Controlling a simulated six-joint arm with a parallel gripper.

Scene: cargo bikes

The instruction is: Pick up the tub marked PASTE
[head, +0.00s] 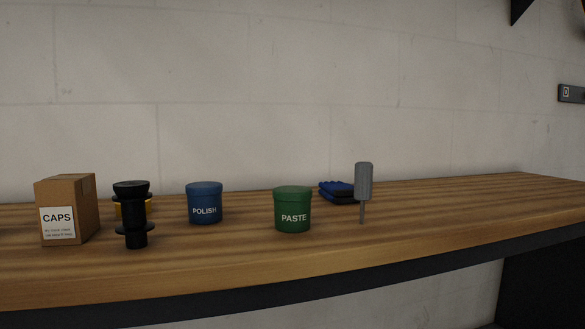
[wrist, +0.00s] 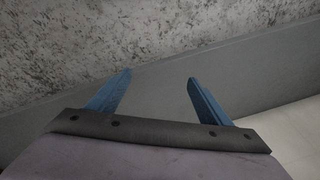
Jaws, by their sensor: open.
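The green tub marked PASTE (head: 293,209) stands upright on the wooden bench near the middle of the head view, with its lid on. A blue tub marked POLISH (head: 205,203) stands to its left, apart from it. My gripper (wrist: 155,85) shows only in the wrist view, with its two blue fingers wide apart and nothing between them. The wrist view shows no tub, so I cannot tell how far the gripper is from the PASTE tub.
On the wooden bench (head: 440,212), a grey-handled tool (head: 363,185) stands right of the PASTE tub, with blue gloves or a cloth (head: 338,193) behind. A black hub-like part (head: 134,214) and a CAPS box (head: 68,209) stand left. The bench's right side is clear.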

